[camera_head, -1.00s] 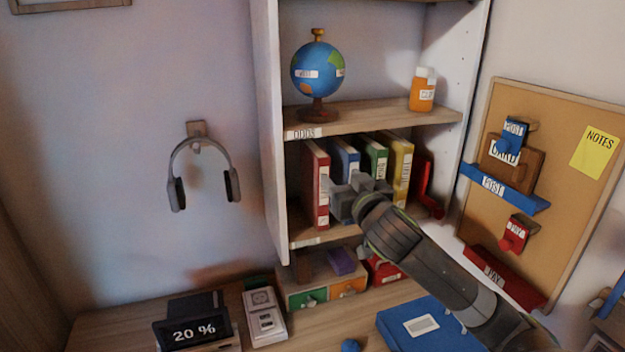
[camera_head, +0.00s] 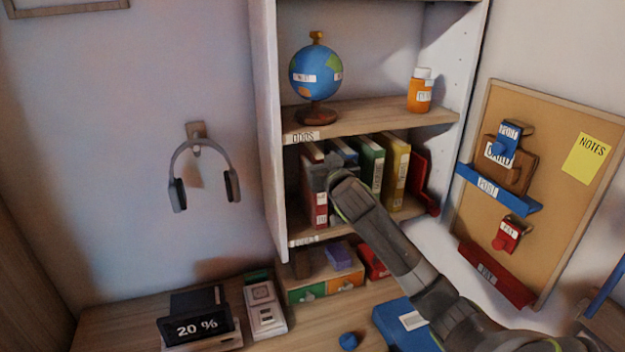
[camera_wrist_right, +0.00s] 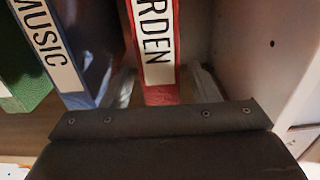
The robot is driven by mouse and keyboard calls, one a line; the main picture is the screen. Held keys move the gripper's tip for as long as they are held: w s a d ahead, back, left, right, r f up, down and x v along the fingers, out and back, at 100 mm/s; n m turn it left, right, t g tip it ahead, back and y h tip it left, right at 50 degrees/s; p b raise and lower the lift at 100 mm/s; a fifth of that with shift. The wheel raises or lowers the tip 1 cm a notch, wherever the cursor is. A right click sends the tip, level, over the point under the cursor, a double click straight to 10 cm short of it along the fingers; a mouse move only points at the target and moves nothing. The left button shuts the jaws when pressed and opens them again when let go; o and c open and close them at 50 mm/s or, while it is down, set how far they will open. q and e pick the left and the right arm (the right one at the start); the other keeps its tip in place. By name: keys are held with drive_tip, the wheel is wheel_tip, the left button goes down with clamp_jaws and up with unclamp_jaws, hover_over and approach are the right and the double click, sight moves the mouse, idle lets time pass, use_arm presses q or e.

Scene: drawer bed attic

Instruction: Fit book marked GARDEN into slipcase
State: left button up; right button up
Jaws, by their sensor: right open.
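The red book marked GARDEN (camera_head: 314,192) stands upright at the left end of the book row on the middle shelf. In the right wrist view its spine (camera_wrist_right: 155,45) shows the letters RDEN. My right gripper (camera_head: 332,168) is at the book row. In the wrist view its open fingers (camera_wrist_right: 162,88) lie one on each side of the red spine; whether they touch it I cannot tell. A blue box-like thing (camera_head: 397,327) with a white label lies on the desk, partly behind my arm. I cannot tell whether it is the slipcase. My left gripper is not in view.
The blue MUSIC book (camera_wrist_right: 55,50) stands beside the red one, then green (camera_head: 370,165) and yellow books (camera_head: 395,172) and a red bookend (camera_head: 425,185). The shelf's side wall (camera_head: 272,150) is close on the left. A globe (camera_head: 316,75) stands on the shelf above.

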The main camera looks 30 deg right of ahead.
drive_tip(key=shift+p+x, duration=0.6)
drive_tip(key=shift+x, duration=1.1)
drive_tip(key=shift+a, duration=0.1)
clamp_jaws()
drive_tip(key=shift+r, duration=0.1)
